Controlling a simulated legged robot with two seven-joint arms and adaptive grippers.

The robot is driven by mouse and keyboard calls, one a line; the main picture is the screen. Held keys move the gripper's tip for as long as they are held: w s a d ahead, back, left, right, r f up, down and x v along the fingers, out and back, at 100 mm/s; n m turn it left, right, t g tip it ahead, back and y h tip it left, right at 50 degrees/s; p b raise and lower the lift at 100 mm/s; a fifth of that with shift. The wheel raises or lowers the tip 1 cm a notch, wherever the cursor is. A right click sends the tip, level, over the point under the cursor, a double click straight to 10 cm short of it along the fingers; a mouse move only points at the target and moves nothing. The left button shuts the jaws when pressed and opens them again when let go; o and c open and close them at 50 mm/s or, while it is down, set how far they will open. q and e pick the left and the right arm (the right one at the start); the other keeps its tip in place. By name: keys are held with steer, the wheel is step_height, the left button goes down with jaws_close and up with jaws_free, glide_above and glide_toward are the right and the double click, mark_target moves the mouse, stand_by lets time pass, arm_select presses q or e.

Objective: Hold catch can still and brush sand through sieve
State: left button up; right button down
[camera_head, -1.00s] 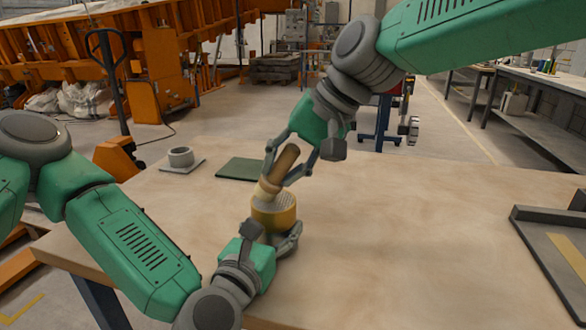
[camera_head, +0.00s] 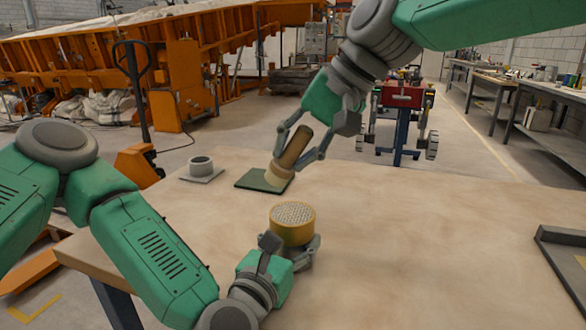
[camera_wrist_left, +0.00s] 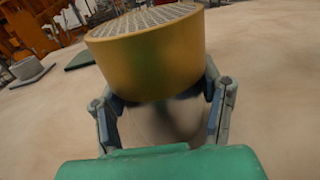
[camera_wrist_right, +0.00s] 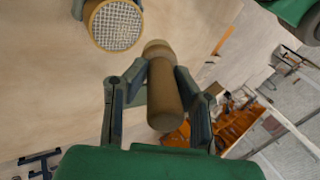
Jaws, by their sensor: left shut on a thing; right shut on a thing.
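The sieve (camera_head: 293,212), a yellow ring with a wire mesh top, sits on the catch can on the table. My left gripper (camera_head: 290,252) is shut around the can below the ring; the left wrist view shows the yellow wall (camera_wrist_left: 150,62) above its fingers, and the can is mostly hidden. My right gripper (camera_head: 302,146) is shut on the brush's brown wooden handle (camera_head: 296,147). The brush, tilted, is behind the sieve and apart from it, its pale head over the dark green mat (camera_head: 250,182). The right wrist view also shows the mesh (camera_wrist_right: 115,25) and the brush handle (camera_wrist_right: 162,92).
A small grey cup on a square plate (camera_head: 201,170) stands at the table's back left. A dark tray (camera_head: 562,262) lies at the right edge. An orange pallet jack (camera_head: 135,160) stands beyond the left edge.

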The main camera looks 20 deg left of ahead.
steer(key=shift+r, duration=0.5)
steer(key=shift+r, duration=1.5)
steer(key=shift+a+f+y, duration=0.1)
steer(key=shift+f+y, duration=0.3)
steer(key=shift+f, duration=0.7)
steer(key=shift+r, duration=0.15)
